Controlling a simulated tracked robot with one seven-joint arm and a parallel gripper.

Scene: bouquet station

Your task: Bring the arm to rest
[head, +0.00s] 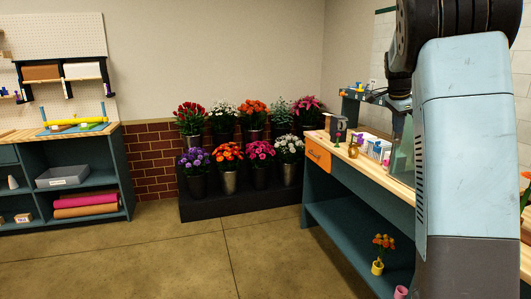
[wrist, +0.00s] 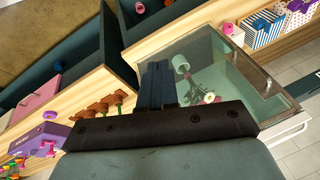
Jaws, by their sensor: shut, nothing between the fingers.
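My gripper (wrist: 158,84) shows in the wrist view as two dark blue fingers side by side, shut with nothing between them. It hangs above the workbench, apart from the things on it.
In the head view, a wooden-topped workbench (head: 372,176) with small items runs along the right. Flower buckets stand on a black stepped stand (head: 235,204) at the back. A shelf unit (head: 85,180) is at the left. The floor (head: 175,250) between them is clear.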

